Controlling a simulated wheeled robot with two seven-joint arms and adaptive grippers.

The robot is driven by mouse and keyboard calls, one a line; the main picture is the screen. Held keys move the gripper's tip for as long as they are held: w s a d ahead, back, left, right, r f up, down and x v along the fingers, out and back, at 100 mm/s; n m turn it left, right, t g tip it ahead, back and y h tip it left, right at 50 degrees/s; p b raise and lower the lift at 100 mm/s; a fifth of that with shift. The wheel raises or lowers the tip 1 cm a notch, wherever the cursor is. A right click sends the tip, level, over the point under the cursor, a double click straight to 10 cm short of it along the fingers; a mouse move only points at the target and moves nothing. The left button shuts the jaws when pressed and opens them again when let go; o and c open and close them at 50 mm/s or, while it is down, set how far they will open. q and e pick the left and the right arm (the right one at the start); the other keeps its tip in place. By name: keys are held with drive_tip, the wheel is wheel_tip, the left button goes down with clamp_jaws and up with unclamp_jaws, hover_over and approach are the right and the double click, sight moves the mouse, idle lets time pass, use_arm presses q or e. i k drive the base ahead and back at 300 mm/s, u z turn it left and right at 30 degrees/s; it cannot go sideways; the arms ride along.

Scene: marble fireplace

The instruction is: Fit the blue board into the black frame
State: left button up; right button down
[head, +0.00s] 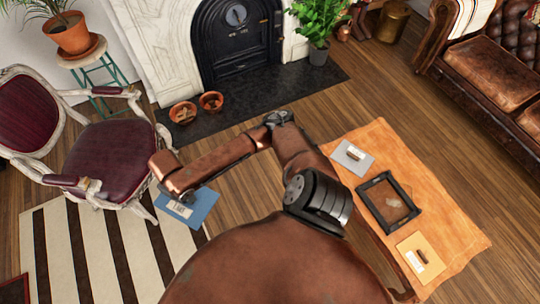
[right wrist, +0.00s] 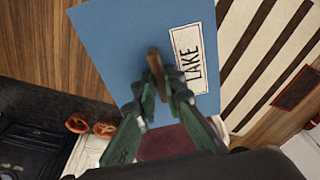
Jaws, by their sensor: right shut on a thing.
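The blue board (head: 200,208) hangs at the left in the head view, above the striped rug. In the right wrist view the blue board (right wrist: 120,35) fills the upper middle and carries a white label reading LAKE. My right gripper (right wrist: 165,88) is shut on the board's small brown handle (right wrist: 154,60). In the head view the gripper is mostly hidden by my arm. The black frame (head: 371,212) lies on the wooden table at the right, well apart from the board. My left gripper is not in view.
The wooden table (head: 375,140) also bears a grey board (head: 342,152) and a yellow board (head: 432,272), one at each end of the frame. A burgundy armchair (head: 110,160) stands close to the blue board. Terracotta bowls (head: 183,112) sit by the fireplace. Floor is clear between fireplace and table.

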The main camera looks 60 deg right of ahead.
sight(387, 201)
drive_tip(key=u, duration=0.05)
drive_tip(key=k, duration=2.65)
drive_tip(key=z, duration=1.05)
drive_tip(key=i, duration=0.5)
drive_tip(key=z, duration=0.05)
